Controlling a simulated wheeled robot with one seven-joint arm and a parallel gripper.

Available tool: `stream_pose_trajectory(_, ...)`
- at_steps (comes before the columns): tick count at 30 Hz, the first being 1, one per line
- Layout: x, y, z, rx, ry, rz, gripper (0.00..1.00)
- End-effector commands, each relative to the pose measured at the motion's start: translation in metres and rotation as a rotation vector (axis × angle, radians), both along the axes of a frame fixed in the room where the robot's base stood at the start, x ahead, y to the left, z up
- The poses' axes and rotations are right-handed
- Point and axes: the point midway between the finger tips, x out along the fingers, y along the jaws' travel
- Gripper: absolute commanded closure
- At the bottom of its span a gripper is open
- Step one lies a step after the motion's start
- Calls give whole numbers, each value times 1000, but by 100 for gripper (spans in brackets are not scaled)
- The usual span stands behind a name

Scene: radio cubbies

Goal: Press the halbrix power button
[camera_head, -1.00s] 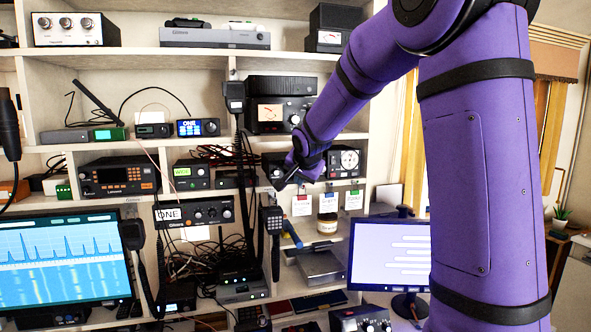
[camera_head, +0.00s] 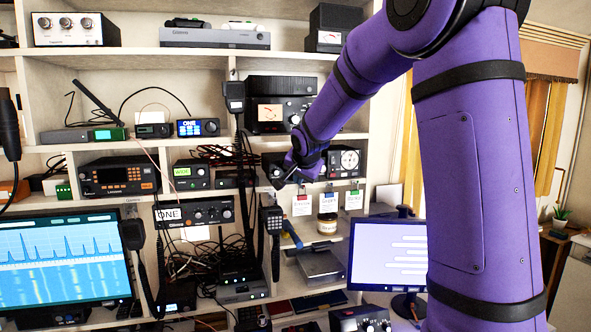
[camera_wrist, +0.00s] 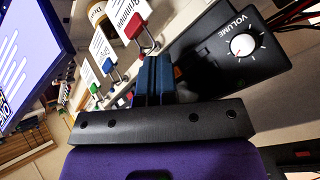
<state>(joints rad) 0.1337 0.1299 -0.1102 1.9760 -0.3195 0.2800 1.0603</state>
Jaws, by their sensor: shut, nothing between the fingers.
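My gripper (camera_head: 278,183) is shut and empty, in front of a black box (camera_head: 268,158) on the middle shelf. In the wrist view, its blue fingers (camera_wrist: 154,72) sit together at the near edge of a black box front (camera_wrist: 205,75) with a white knob (camera_wrist: 243,46) marked VOLUME. A small orange mark shows on that front, partly behind the fingers. I cannot tell whether the fingertips touch the box. No halbrix name is readable in either view, and no power button can be made out clearly.
Red, blue and green clips (camera_head: 327,187) with paper tags hang from the shelf edge right beside my gripper. A jar (camera_head: 327,223) stands below them. A monitor (camera_head: 390,255) stands at lower right.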

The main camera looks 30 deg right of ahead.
Motion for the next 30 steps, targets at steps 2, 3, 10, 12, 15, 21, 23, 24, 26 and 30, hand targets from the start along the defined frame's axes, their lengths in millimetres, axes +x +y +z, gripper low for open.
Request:
stream_pose_trajectory(2,0,0,0,0,0,0,100)
stream_pose_trajectory(3,1,0,0,0,0,0,100)
stream_pose_trajectory(10,2,-1,0,0,0,0,100)
stream_pose_trajectory(12,2,-1,0,0,0,0,100)
stream_pose_trajectory(15,1,0,0,0,0,0,100)
stream_pose_trajectory(21,-5,2,0,0,-1,1,100)
stream_pose_trajectory(23,-7,3,0,0,-1,1,100)
stream_pose_trajectory(24,-8,3,0,0,-1,1,100)
stream_pose_trajectory(26,-9,3,0,1,-1,0,100)
stream_pose_trajectory(30,-9,3,0,1,-1,0,100)
